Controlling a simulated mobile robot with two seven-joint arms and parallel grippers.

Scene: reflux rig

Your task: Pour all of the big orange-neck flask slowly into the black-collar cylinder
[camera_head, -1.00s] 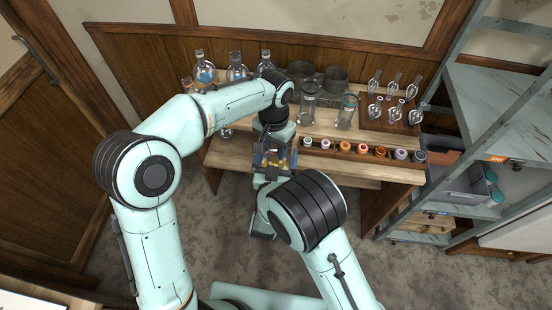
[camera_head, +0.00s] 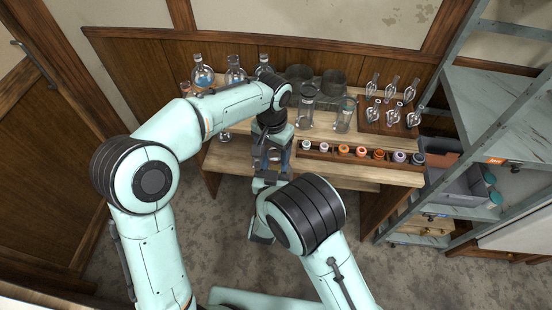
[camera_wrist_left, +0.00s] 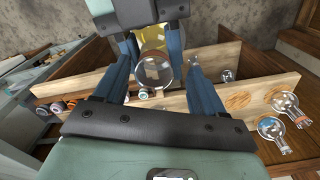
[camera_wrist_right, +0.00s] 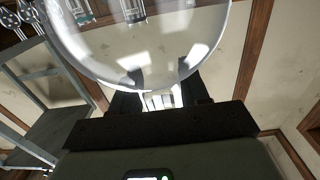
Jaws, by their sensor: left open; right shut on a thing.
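A large clear round flask (camera_wrist_left: 152,72) is between the two grippers, and its bulb fills the top of the right wrist view (camera_wrist_right: 150,45). Yellow shows at it in the left wrist view. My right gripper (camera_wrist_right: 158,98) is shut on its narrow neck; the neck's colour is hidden. My left gripper (camera_wrist_left: 160,85) is open, its blue fingers on either side of the flask; I cannot tell whether they touch it. Two tall glass cylinders, one at the left (camera_head: 308,97) and one at the right (camera_head: 345,114), stand on the bench; I cannot make out a black collar.
Round flasks (camera_head: 203,77) stand at the bench's back left. Several small capped bottles line a wooden rack (camera_head: 330,155) along the front. Glassware stands on a wooden tray (camera_head: 375,127) at the right. A metal shelf (camera_head: 495,105) is further right.

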